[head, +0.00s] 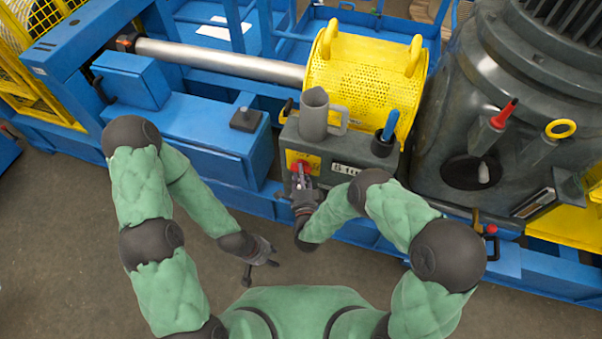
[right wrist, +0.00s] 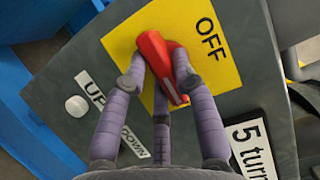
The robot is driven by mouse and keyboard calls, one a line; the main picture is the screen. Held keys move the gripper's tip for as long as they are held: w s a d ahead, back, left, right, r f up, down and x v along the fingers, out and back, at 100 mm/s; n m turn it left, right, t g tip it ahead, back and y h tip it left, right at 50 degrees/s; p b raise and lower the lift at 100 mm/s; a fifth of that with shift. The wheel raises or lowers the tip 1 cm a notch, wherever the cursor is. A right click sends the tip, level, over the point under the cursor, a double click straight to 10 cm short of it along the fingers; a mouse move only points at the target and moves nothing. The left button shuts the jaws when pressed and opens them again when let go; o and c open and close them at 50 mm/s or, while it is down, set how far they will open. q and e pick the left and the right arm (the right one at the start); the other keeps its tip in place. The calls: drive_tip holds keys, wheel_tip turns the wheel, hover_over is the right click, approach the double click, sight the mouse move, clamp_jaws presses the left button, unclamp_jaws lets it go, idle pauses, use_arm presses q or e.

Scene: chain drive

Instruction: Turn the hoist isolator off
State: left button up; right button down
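The isolator is a red handle (right wrist: 161,66) on a yellow plate (right wrist: 222,75) marked OFF, on a grey-green control box. In the right wrist view the handle lies slanted, upper left to lower right, and does not point straight at the OFF word. My right gripper (right wrist: 160,62) has its fingers on both sides of the handle, seemingly closed on it; the fingers hide part of it. In the head view the right gripper (head: 301,178) covers most of the red handle (head: 300,166). My left gripper (head: 262,264) is open and empty, low over the floor.
The control box (head: 345,160) carries a grey jug (head: 314,115) and a dark cup with a blue-handled tool (head: 389,128). UP/DOWN labels and a white button (right wrist: 76,106) lie beside the plate. A large dark machine (head: 520,90) stands right. Floor in front is clear.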

idle(0.3)
drive_tip(key=shift+r+n+g+h+p, duration=0.2)
drive_tip(key=shift+n+g+h+p, duration=0.75)
drive_tip(key=shift+n, duration=1.25)
drive_tip(key=shift+r+n+g+h+p, duration=0.15)
drive_tip(key=shift+n+g+h+p, duration=0.7)
drive_tip(key=shift+n, duration=1.35)
drive_tip(key=shift+r+n+g+h+p, duration=0.2)
drive_tip(key=shift+n+g+h+p, duration=0.75)
drive_tip(key=shift+n, duration=1.25)
drive_tip(key=shift+t, duration=0.25)
drive_tip(key=c, duration=1)
unclamp_jaws()
